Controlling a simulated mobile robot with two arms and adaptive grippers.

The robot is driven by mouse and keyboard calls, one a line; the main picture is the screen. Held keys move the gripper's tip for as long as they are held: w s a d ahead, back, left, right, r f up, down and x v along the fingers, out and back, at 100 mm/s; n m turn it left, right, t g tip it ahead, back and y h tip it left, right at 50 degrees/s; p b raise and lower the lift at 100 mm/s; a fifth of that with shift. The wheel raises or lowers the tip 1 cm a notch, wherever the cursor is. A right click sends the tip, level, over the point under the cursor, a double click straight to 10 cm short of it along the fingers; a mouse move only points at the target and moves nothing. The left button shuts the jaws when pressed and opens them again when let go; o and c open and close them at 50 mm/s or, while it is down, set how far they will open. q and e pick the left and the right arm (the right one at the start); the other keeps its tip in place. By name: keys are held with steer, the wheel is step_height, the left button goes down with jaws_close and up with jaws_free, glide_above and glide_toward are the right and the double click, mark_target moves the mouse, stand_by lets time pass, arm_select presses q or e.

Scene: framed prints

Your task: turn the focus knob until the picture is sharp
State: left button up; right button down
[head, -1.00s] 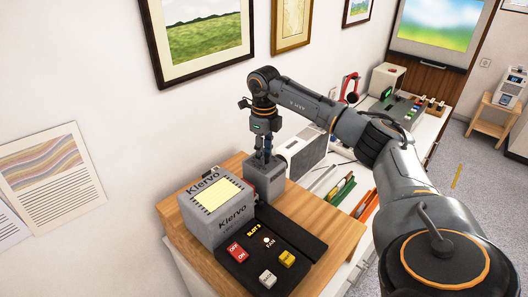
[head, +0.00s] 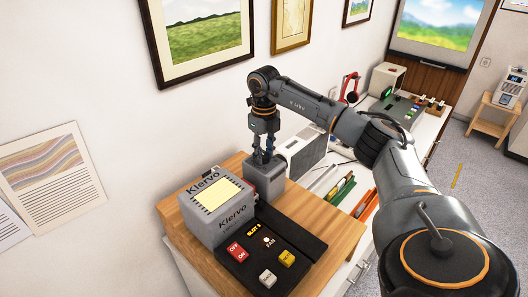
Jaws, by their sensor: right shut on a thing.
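My right gripper (head: 262,157) points straight down over the small grey block (head: 266,184) behind the grey Kiervo projector (head: 205,231). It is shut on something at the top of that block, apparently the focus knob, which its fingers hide. The projected picture (head: 440,22) on the screen at the top right shows blue sky, white cloud and green land. Its shapes can be made out, but its edges look somewhat soft at this size. My left gripper is not in view.
A black panel (head: 300,248) with red, yellow and grey switches lies in front of the projector on the wooden top (head: 334,236). A tray of pens and a light grey box (head: 307,150) are to the right. Framed prints hang behind the arm.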

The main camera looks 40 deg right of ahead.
mark_target(264, 155)
steer(key=c, duration=1)
jaws_free()
step_height(264, 155, up, 12)
steer(key=shift+f, duration=0.1)
